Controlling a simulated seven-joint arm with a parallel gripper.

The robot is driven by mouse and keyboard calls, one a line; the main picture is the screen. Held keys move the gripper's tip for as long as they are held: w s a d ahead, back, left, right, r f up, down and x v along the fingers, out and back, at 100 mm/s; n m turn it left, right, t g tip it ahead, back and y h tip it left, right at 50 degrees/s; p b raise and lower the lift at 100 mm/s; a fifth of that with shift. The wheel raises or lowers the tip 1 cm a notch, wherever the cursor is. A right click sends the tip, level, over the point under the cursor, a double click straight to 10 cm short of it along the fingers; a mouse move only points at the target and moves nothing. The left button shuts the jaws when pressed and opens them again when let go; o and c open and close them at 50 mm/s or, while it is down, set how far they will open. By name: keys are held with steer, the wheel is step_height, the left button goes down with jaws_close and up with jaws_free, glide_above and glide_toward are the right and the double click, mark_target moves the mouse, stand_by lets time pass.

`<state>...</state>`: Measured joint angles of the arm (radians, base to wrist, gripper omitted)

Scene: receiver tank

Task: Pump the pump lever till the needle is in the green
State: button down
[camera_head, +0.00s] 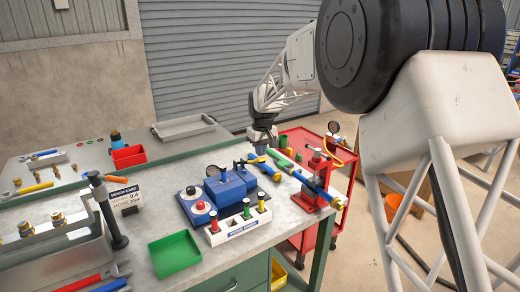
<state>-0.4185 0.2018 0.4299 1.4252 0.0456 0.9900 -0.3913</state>
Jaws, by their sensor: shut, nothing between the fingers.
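My gripper (261,149) is shut and empty, pointing down over the far right part of the workbench, behind the blue unit. The blue unit (231,187) sits on a dark base with red and black knobs, and a small round dark gauge (212,171) stands at its back. A short dark upright part (239,166) rises at its back right, close to my gripper; I cannot tell if it is the pump lever. Another round gauge (333,127) stands on the red cart (312,142). Both are too small for me to read a needle or green band.
A red vise-like stand (318,178) and blue-yellow-green rods (292,170) lie right of the blue unit. A white holder (238,229) with coloured plugs is in front. A green tray (174,254) and black post (108,212) stand left. My arm covers the upper right.

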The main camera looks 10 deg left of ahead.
steer(key=f, duration=0.1)
steer(key=s+d+f+t+y, duration=0.1)
steer(key=shift+s+d+f, duration=0.2)
steer(key=shift+f, duration=0.15)
step_height(320, 180, down, 6)
steer(key=s+d, duration=0.2)
steer(key=shift+f+t+y, duration=0.2)
steer(key=shift+t+y, duration=0.1)
steer(key=shift+f, duration=0.15)
step_height(320, 180, up, 14)
glide_above(264, 159)
steer(key=s+d, duration=0.5)
steer(key=shift+w+a+f, duration=0.1)
steer(key=shift+w+a, duration=0.05)
steer(key=shift+a, duration=0.05)
stand_by(0.9)
